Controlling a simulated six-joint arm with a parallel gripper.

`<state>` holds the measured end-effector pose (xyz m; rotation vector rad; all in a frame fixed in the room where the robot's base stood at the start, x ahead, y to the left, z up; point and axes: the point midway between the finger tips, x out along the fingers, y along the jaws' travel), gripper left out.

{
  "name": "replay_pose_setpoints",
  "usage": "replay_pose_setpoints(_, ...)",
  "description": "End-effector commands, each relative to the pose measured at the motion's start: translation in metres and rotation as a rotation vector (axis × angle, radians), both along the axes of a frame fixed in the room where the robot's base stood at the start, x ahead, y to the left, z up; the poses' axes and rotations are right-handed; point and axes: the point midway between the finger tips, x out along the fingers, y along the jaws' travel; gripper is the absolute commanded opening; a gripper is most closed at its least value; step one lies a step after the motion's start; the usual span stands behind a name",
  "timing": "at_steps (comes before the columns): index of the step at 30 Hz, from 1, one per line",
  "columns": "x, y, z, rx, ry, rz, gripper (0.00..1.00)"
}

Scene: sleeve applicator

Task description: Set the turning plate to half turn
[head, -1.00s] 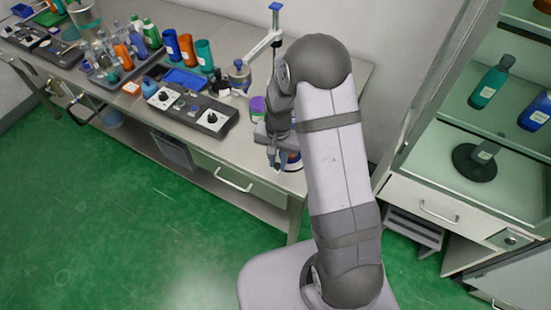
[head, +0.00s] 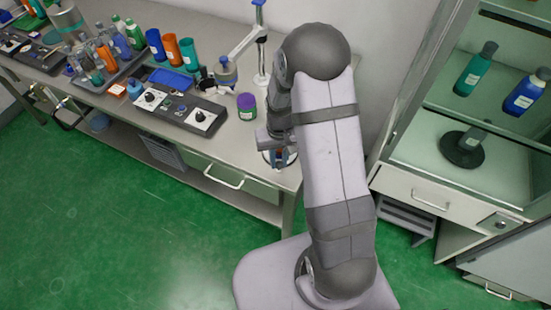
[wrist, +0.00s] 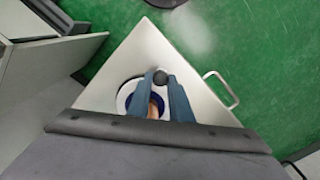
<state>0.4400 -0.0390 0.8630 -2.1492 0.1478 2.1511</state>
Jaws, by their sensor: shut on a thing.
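The turning plate (wrist: 122,98) shows in the wrist view as a pale round disc on the corner of the steel bench. A blue ring and something orange-tan show on it, partly hidden by my fingers. My gripper (head: 281,158) is low over this plate at the bench's right end in the head view. In the wrist view its two blue fingers are shut on a small dark knob (wrist: 160,77) at the plate's edge. The plate's markings and exact angle cannot be read, and my arm hides much of it in the head view.
A control panel with knobs (head: 178,113) and several bottles lie farther left. A white stand (head: 262,50) rises behind. A glass-fronted cabinet (head: 440,170) stands to the right.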

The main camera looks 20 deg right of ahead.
Motion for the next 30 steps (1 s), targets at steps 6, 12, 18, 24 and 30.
replay_pose_setpoints(6,-0.002,-0.008,0.001,0.000,-0.003,0.108,0.00)
replay_pose_setpoints(12,-0.003,-0.015,0.001,0.000,-0.003,0.208,0.00)
replay_pose_setpoints(18,-0.004,-0.022,0.001,-0.001,-0.004,0.307,0.00)
replay_pose_setpoints(24,-0.005,-0.029,0.001,-0.001,-0.004,0.407,0.00)
replay_pose_setpoints(30,-0.004,-0.036,0.001,-0.001,-0.003,0.506,0.00)
